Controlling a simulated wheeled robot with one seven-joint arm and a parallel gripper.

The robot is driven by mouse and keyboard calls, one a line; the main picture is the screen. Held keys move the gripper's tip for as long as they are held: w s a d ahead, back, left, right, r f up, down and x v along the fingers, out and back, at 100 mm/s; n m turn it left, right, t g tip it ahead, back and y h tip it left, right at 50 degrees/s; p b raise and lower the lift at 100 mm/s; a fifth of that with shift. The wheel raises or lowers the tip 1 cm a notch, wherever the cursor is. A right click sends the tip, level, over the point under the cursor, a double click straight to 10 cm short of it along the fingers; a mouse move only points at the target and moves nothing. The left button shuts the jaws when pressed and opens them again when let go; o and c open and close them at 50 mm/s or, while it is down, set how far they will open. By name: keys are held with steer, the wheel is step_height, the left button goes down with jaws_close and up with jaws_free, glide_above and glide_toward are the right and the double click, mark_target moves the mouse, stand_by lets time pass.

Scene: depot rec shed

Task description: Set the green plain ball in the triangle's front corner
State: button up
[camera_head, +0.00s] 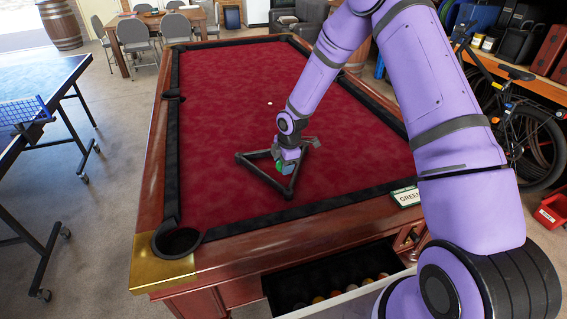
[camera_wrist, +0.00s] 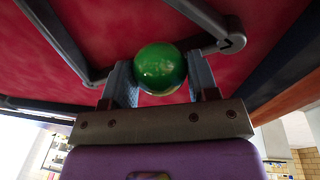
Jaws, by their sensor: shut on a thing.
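My gripper (camera_head: 286,163) is shut on the green ball (camera_wrist: 160,66), which sits between its two fingers in the wrist view. The ball looks plain green, with a small pale patch low down near the fingers. In the head view the ball (camera_head: 280,168) shows only partly beside the fingers. The dark triangle (camera_head: 265,178) lies on the red cloth, one corner pointing to the near side. The ball and fingertips appear over the triangle's near half; whether the ball touches the cloth is unclear. Parts of the triangle (camera_wrist: 208,22) also show behind the ball in the wrist view.
A small white ball or spot (camera_head: 269,103) is farther up the cloth. An open drawer (camera_head: 345,297) under the near edge holds several balls. A card reading "GREEN" (camera_head: 407,196) is on the near right rail. A corner pocket (camera_head: 177,242) is at near left.

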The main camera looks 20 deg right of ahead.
steer(key=shift+f, duration=1.55)
stand_by(0.9)
steer(key=o, duration=1.1)
steer(key=shift+r, duration=0.1)
